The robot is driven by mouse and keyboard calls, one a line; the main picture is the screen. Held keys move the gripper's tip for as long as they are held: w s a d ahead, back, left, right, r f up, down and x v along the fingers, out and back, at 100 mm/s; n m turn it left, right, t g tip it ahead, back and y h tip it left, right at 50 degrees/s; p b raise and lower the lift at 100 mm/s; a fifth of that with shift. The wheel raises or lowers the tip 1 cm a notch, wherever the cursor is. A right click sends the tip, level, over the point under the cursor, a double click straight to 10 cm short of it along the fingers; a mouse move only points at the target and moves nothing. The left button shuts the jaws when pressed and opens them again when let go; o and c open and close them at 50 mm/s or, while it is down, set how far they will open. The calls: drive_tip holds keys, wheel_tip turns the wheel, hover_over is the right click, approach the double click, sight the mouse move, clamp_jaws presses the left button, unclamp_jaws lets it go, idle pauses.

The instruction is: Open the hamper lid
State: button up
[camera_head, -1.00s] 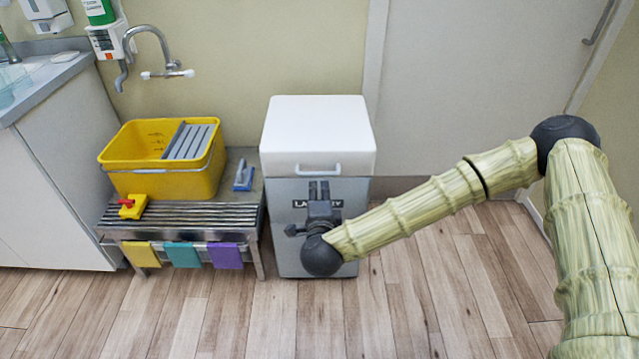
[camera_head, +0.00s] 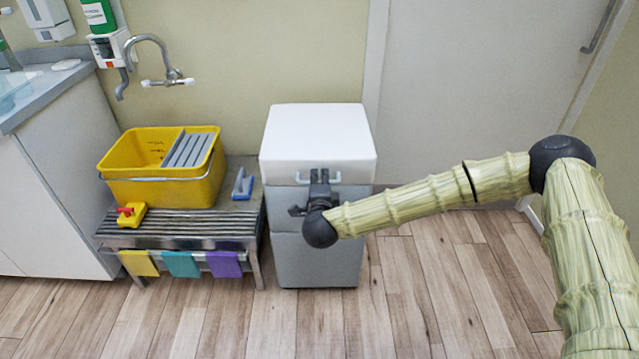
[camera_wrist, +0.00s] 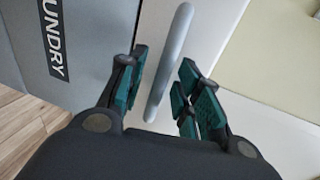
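The hamper is a grey box (camera_head: 318,262) with a thick white lid (camera_head: 318,130), which lies shut on top. A light grey bar handle (camera_head: 302,181) is on the lid's front face. In the wrist view the handle (camera_wrist: 170,65) runs between the two teal-padded fingers of my gripper (camera_wrist: 160,95). The fingers are open, with a gap on both sides of the bar. In the head view my gripper (camera_head: 319,180) is at the lid's front and hides part of the handle. The dark label (camera_wrist: 53,35) on the hamper shows in the wrist view.
Left of the hamper stands a low metal rack (camera_head: 180,240) with a yellow bucket (camera_head: 150,188) and coloured cloths. A wall tap (camera_head: 165,78) is above it. A white cabinet (camera_head: 60,205) is at far left. The floor (camera_head: 430,300) right of the hamper is clear.

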clamp_jaws()
